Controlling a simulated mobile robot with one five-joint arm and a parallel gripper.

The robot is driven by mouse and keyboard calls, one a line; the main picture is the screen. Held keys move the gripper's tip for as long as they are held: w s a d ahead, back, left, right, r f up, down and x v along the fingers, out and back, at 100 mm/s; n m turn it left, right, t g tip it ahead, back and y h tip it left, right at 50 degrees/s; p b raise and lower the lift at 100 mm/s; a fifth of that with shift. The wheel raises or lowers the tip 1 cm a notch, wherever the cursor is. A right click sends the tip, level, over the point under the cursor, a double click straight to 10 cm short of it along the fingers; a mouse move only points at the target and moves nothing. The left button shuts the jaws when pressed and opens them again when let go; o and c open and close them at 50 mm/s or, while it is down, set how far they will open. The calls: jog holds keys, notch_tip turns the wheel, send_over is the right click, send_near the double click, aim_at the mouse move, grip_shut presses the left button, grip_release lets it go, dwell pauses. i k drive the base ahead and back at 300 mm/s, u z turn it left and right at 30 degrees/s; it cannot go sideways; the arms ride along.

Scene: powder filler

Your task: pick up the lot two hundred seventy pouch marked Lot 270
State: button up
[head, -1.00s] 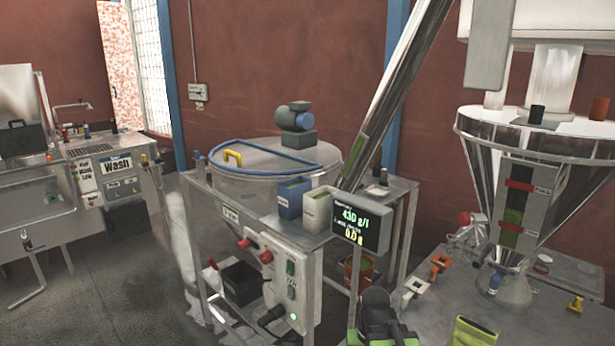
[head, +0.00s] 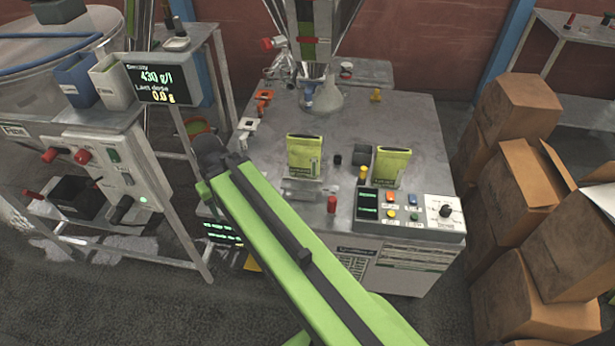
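Two upright yellow-green pouches stand on the grey metal table (head: 420,125). The left pouch (head: 304,157) is near the middle of the table, and the right pouch (head: 390,167) stands just behind the control panel. Each has a pale label on its lower front, but the print is too small to read, so I cannot tell which is Lot 270. My green arm reaches up from the bottom of the picture to a dark joint left of the pouches. My gripper itself does not show. Both pouches stand clear of the arm.
Several small items and a control panel (head: 410,208) with buttons lie around the pouches. The filler funnel (head: 320,95) stands behind them. Cardboard boxes (head: 515,115) are stacked at the right. The density display stand (head: 157,82) is at the left.

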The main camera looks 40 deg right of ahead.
aim_at(304, 151)
jog(key=z, duration=0.05)
jog(key=k, duration=0.5)
jog(key=u, duration=0.3)
jog(key=i, duration=1.45)
jog(key=u, duration=0.05)
